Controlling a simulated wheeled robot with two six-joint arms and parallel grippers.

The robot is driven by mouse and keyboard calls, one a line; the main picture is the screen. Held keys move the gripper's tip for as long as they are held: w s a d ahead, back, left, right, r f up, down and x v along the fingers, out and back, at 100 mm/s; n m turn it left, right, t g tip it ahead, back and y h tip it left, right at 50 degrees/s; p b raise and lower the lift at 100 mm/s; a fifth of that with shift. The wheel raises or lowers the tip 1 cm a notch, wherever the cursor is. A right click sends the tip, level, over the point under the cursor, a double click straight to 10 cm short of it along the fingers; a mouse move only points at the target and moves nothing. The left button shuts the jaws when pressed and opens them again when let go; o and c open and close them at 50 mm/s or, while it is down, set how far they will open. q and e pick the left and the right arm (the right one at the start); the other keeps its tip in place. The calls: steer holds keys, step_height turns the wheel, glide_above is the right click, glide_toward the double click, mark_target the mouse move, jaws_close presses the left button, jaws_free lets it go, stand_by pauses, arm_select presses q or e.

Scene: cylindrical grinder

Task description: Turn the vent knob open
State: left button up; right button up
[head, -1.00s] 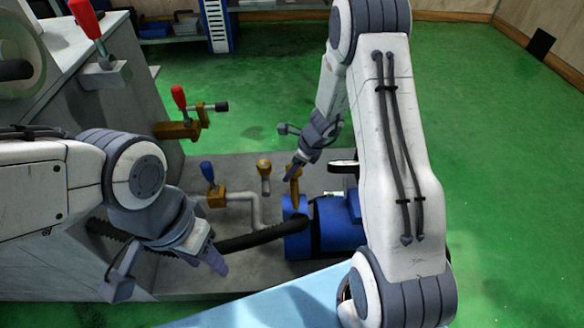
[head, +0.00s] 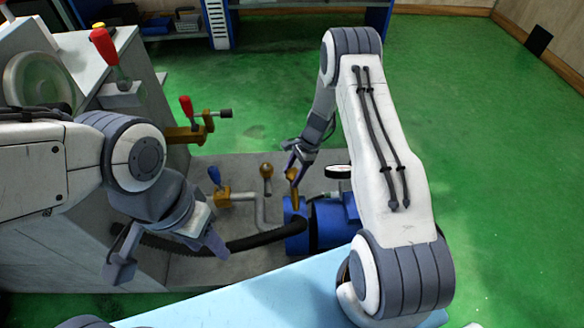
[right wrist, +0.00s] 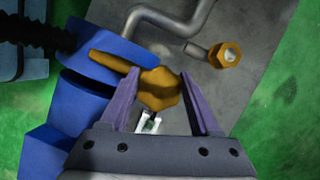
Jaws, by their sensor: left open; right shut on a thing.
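A brass knob (head: 293,176), which I take to be the vent knob, stands at the left end of the blue cylindrical unit (head: 328,224). My right gripper (head: 293,166) reaches down to it from above. In the right wrist view the lobed brass knob (right wrist: 158,88) lies between the two purple fingers (right wrist: 152,95), and my right gripper is shut on it. A brass arm runs from it to the upper left over the blue body (right wrist: 125,45). My left gripper (head: 168,258) is open and empty above the grey base at the left, away from the knob.
A second brass fitting (head: 266,170) tops a grey pipe, and a blue-handled valve (head: 216,178) is left of it. A black hose (head: 255,240) runs to the blue unit. A gauge (head: 338,171) stands close right of the knob.

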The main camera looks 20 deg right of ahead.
steer(key=n+g+p, duration=0.1)
steer(key=n, duration=0.2)
steer(key=shift+s+n, duration=0.1)
steer(key=shift+n, duration=0.3)
steer(key=n+g, duration=0.1)
steer(key=n, duration=0.1)
steer(key=n+h+p, duration=0.1)
steer(key=n, duration=0.1)
steer(key=shift+s+d+n+g, duration=0.1)
steer(key=shift+n+g, duration=0.3)
steer(key=shift+h, duration=0.3)
steer(key=o, duration=1.4)
steer(key=p+v, duration=0.2)
steer(key=v, duration=0.8)
steer(key=shift+d+r+p, duration=0.15)
steer(key=shift+r+p, duration=0.05)
steer(key=shift+p, duration=0.2)
